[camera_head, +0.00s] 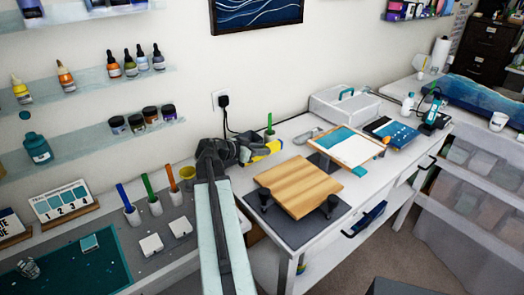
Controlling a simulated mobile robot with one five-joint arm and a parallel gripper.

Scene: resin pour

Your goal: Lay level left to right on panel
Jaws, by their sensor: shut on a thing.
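The yellow level (268,148) is held in my gripper (245,153), which is shut on its left part. The level points right and slightly up in the picture. The part inside the jaws is hidden. The wooden panel (298,184) is a light brown striped board, raised on dark supports over a dark grey mat (262,222). My gripper and the level are behind and left of the panel, apart from it in the picture. The level's exact height above the table cannot be told.
A tilted board with a white and teal face (350,146) stands behind the panel. A clear box with a teal handle (343,105) is at the wall. A green-handled tool (269,125) is behind the level. Cups with coloured tools (155,206) stand on the left bench.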

